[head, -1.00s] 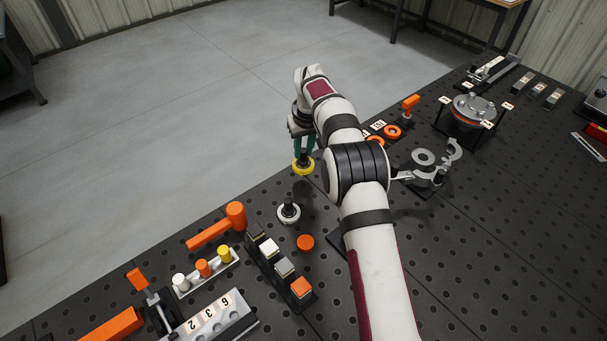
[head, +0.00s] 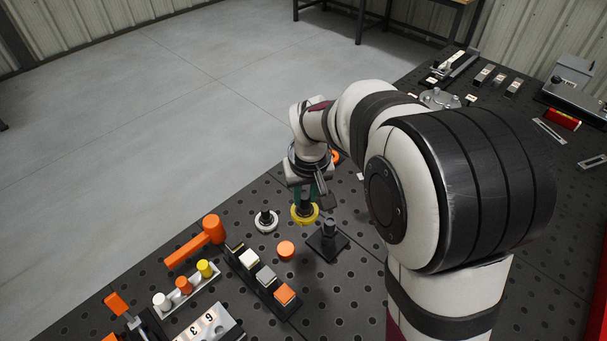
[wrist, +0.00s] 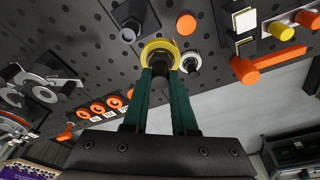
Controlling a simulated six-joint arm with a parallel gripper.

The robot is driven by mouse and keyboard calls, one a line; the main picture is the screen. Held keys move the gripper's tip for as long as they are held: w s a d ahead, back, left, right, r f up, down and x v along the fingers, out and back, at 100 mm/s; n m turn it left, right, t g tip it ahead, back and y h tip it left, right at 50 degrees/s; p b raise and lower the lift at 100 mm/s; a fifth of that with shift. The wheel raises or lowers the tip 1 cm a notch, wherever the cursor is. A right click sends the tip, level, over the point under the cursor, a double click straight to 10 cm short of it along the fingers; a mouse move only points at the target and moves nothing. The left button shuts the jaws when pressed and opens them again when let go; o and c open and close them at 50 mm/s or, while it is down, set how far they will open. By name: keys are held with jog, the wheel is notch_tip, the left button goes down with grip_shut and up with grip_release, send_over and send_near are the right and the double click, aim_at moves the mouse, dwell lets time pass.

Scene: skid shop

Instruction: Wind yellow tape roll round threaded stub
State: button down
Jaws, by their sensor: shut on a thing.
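The yellow tape roll (head: 304,214) is a yellow ring with a dark core. My gripper (head: 307,196) points down and is shut on its dark core, between two green fingers. The roll also shows at the fingertips in the wrist view (wrist: 157,48). The threaded stub (head: 329,229) is a dark upright post on a square black plate, right of the roll and nearer the head camera. It shows left of the roll in the wrist view (wrist: 129,32). Roll and stub are apart. I cannot tell how high the roll hangs above the table.
A white roll (head: 265,221) stands close left of the yellow one. An orange disc (head: 286,250), a block rack (head: 262,275) and an orange mallet (head: 205,240) lie nearer left. Orange rings (wrist: 98,109) and grey clamp parts (wrist: 40,90) show in the wrist view.

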aim_at(310, 208)
jog(key=shift+f, duration=0.25)
jog(key=shift+s+x, duration=0.2)
jog(key=shift+x, duration=0.85)
jog(key=shift+s+x, duration=0.25)
jog(key=shift+x, duration=0.8)
jog(key=shift+s+d+f, duration=0.1)
jog(key=shift+d, duration=0.65)
jog(key=shift+a, duration=0.2)
dwell(0.5)
jog(key=shift+w+d, duration=0.3)
jog(key=shift+w, duration=0.65)
jog(key=shift+w+d, duration=0.55)
jog(key=shift+w, duration=0.15)
